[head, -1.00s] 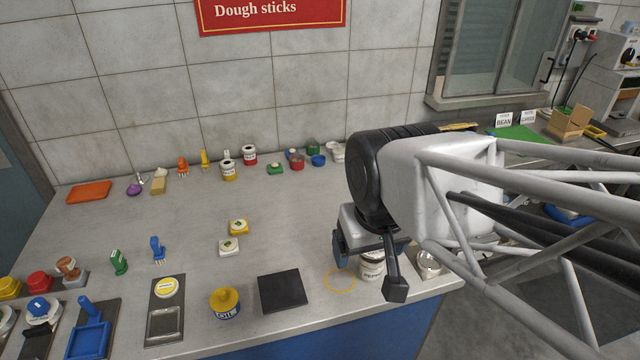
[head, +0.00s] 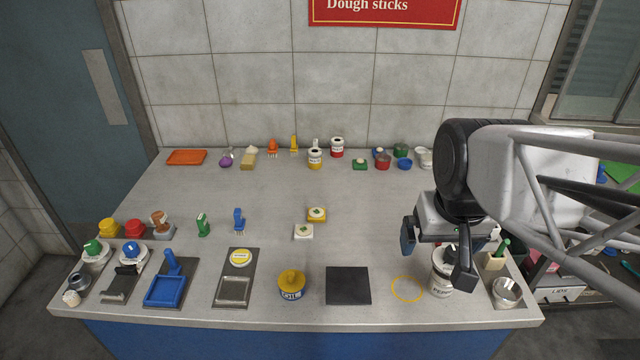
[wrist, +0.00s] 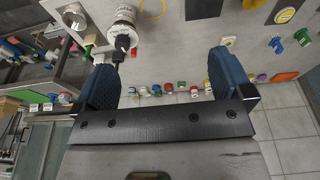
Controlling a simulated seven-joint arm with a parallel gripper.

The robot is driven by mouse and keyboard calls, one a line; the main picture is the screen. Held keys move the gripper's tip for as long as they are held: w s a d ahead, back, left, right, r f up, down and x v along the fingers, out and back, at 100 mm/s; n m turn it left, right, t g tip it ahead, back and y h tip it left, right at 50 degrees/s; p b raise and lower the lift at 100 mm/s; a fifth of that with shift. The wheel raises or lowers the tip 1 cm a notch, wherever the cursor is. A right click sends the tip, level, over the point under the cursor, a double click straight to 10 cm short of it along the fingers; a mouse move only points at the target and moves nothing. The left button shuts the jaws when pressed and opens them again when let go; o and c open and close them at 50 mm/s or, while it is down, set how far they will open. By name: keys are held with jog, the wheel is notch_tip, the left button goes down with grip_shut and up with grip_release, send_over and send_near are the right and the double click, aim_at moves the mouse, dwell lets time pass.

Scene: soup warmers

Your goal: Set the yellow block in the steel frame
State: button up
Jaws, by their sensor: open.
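My gripper (head: 435,258) is open and empty at the right, above the table by the pepper pot, well right of the yellow block. In the wrist view the fingers (wrist: 165,78) are spread wide; I cannot make out the yellow block there.
A yellow-lidded oil pot (head: 291,285) and a black square plate (head: 348,286) stand along the front. The pepper pot (head: 440,279) is close under my gripper. Several jars and tools line the back; the centre is mostly clear.

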jog(key=w+a+f+n, duration=0.1)
jog(key=w+a, duration=0.2)
jog(key=w, duration=0.9)
jog(key=n+g, duration=0.2)
jog(key=n, duration=0.1)
send_over(317, 211)
jog(key=f, duration=2.2)
jog(key=shift+s+f, duration=0.1)
jog(key=shift+s, duration=0.1)
jog(key=shift+w+f, duration=0.1)
jog(key=shift+f, duration=0.1)
jog(key=shift+f, duration=0.1)
jog(key=shift+f, duration=1.2)
jog(key=shift+f, duration=0.1)
